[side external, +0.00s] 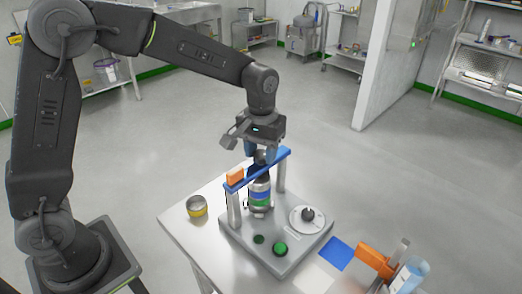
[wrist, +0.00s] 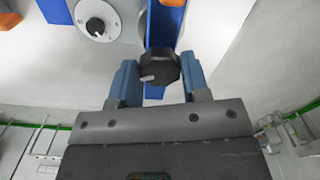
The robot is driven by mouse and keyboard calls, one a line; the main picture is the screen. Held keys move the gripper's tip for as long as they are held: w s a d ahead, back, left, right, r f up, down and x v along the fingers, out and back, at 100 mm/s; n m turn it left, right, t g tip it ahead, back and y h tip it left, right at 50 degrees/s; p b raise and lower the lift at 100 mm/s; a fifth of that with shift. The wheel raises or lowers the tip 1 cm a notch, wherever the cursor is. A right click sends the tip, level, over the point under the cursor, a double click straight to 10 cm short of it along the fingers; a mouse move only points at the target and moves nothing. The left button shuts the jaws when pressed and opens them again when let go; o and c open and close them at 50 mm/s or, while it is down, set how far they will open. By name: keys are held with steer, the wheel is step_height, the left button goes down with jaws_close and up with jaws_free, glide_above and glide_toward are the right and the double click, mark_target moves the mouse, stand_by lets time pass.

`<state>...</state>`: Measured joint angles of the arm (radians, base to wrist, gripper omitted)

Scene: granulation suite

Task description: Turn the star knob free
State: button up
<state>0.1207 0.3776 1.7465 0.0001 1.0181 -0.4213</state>
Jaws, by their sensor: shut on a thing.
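The black star knob (wrist: 160,67) sits between the two blue fingers of my gripper (wrist: 161,84) in the wrist view, with a pale mark on its rim. In the side view my gripper (side external: 262,150) points down over the blue crossbar (side external: 277,164) and is shut on the knob, which is mostly hidden there by the fingers. The crossbar spans two grey posts on a grey base (side external: 240,232). The crossbar also shows in the wrist view (wrist: 155,30).
An orange block (side external: 235,176) is at the bar's left end. A white dial (side external: 298,226) and a green button (side external: 280,248) are on the base. A cup (side external: 196,207) stands left. A blue pad (side external: 336,254), orange item (side external: 372,260) and clear bottle (side external: 411,274) are right.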

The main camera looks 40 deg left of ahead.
mark_target(261, 154)
steer(key=n, duration=0.6)
steer(key=shift+n, duration=0.3)
steer(key=n, duration=0.6)
steer(key=shift+w+r, duration=0.1)
stand_by(0.3)
steer(key=o, duration=0.9)
step_height(261, 154, up, 14)
steer(key=shift+f, duration=0.15)
